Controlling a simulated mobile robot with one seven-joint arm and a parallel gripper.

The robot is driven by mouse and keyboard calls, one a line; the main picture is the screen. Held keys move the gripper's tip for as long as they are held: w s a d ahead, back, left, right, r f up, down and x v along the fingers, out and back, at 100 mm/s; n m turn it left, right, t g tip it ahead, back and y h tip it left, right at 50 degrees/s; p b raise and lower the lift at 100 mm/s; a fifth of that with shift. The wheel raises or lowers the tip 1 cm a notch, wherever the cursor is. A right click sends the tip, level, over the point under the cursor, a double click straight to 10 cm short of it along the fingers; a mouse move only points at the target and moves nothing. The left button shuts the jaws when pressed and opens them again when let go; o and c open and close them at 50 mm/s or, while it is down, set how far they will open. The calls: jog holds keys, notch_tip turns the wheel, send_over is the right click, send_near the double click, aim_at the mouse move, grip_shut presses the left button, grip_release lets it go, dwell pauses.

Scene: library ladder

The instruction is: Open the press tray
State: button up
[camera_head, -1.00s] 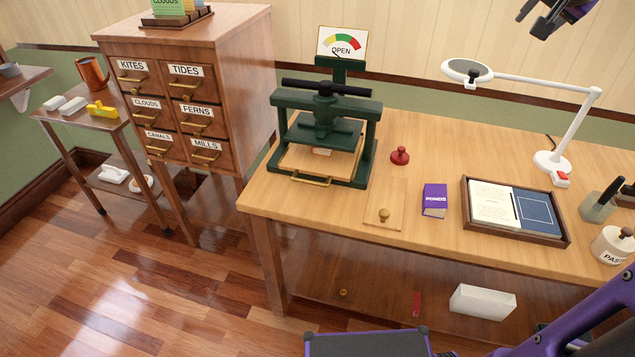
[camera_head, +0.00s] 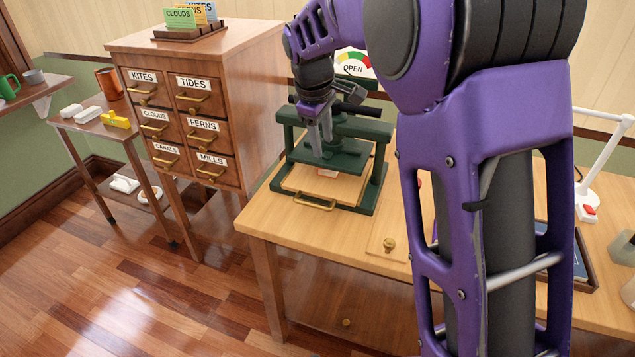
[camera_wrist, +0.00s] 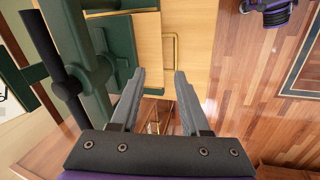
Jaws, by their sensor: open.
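The dark green press (camera_head: 371,190) stands on the wooden desk, under a dial sign reading OPEN (camera_head: 354,68). Its pale wooden press tray (camera_head: 301,181) lies in the base under the raised plate, with a brass handle (camera_head: 315,205) on the front edge. A small pale piece with a reddish mark (camera_head: 328,173) lies on the tray. My gripper (camera_head: 319,145) is open and empty, pointing down in front of the press, above the tray and handle. In the wrist view the handle (camera_wrist: 176,48) shows beyond my gripper's fingers (camera_wrist: 160,72), apart from them, beside the tray (camera_wrist: 148,42).
A card-drawer cabinet (camera_head: 245,60) stands left of the desk. The desk (camera_head: 262,218) has a sliding board with a brass knob (camera_head: 389,245) right of the press. A white lamp (camera_head: 605,150) stands at right. My arm hides much of the desk's middle. Floor in front is clear.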

aim_at(316, 205)
jog(key=shift+n+g, duration=0.5)
jog(key=shift+n, duration=0.4)
jog(key=a+x, duration=0.1)
jog(key=x, duration=0.5)
jog(key=a+b+x, duration=0.1)
jog(key=x, duration=0.6)
jog(key=s+a+b+x, duration=0.1)
jog(key=x, duration=0.5)
jog(key=shift+a+f, duration=0.25)
jog(key=shift+f, duration=0.25)
jog(key=shift+c, duration=0.2)
grip_shut()
